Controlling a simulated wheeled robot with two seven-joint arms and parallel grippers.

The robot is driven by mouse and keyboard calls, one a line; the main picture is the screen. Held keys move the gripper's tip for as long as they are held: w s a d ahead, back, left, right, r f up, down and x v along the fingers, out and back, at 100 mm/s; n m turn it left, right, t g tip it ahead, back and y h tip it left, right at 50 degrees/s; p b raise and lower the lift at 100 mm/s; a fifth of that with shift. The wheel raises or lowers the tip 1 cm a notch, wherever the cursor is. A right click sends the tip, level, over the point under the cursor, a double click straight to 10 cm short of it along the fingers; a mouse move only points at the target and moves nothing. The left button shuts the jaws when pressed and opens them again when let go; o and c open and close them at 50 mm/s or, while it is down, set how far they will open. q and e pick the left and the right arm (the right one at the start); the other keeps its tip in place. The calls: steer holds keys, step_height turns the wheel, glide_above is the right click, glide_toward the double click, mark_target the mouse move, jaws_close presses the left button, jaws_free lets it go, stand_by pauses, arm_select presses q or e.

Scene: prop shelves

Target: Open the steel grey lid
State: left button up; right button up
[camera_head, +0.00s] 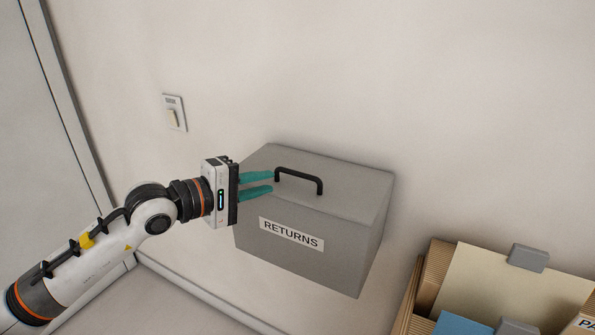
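A steel grey box labelled "RETURNS" (330,262) is against the wall in the middle of the view. Its grey lid (345,185) is down and carries a black bar handle (300,175). The fingertips are just left of the handle's near-left end, over the lid's left part in the picture. I cannot tell whether they touch the box. My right gripper is not in view.
A light switch (174,113) is on the wall at the upper left. A cardboard-coloured file holder (432,275) with folders (510,285) stands at the lower right. A door or panel (30,130) is at the far left. The wall above the box is clear.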

mark_target(295, 175)
arm_select(q)
steer(key=p+x, duration=0.2)
steer(key=x, duration=0.6)
steer(key=shift+r, duration=0.15)
steer(key=shift+w+d+f, duration=0.3)
steer(key=shift+w+d, duration=0.1)
steer(key=shift+d, duration=0.1)
steer(key=shift+c, duration=0.6)
jaws_close()
